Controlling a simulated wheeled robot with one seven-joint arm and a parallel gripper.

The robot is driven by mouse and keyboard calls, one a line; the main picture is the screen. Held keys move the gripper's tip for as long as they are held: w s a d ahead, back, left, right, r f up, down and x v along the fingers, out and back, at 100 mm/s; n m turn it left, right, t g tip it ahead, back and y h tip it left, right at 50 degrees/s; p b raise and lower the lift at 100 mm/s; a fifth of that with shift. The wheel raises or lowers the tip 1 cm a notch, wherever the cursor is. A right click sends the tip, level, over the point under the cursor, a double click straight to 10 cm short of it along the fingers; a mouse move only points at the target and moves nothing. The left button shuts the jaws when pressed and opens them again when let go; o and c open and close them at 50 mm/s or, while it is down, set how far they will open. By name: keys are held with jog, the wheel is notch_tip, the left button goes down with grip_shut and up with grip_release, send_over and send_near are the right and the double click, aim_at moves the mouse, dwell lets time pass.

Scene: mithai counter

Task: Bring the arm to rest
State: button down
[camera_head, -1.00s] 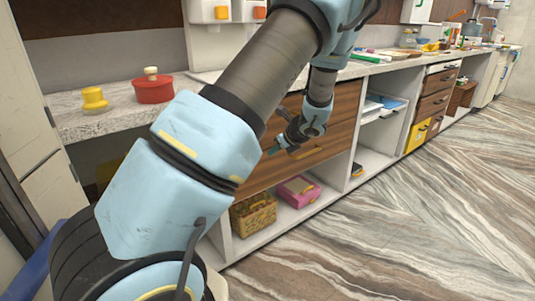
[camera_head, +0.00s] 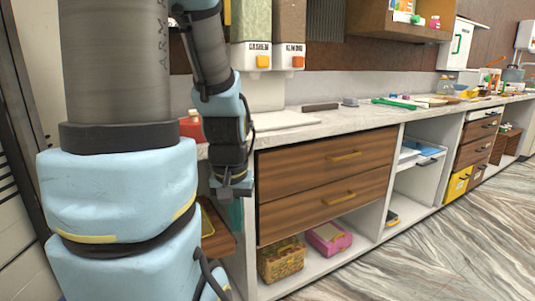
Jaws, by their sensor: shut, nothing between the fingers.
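My arm stands upright at the left and folds down, with my gripper (camera_head: 232,188) at its lower end. The gripper hangs in front of the counter's left part, beside the left end of the wooden drawers (camera_head: 325,165). It is shut and empty, apart from the counter's objects as far as I can see. Part of the gripper is dark and hard to make out.
The counter top (camera_head: 365,120) carries a white board (camera_head: 283,121), a dark block (camera_head: 320,107) and a green item (camera_head: 395,103). A red pot (camera_head: 190,128) is partly hidden behind my arm. A woven basket (camera_head: 282,262) and a pink box (camera_head: 328,238) sit below. The floor at right is clear.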

notch_tip(320, 180, up, 14)
jog(key=p, duration=1.3)
jog(key=shift+f, duration=0.2)
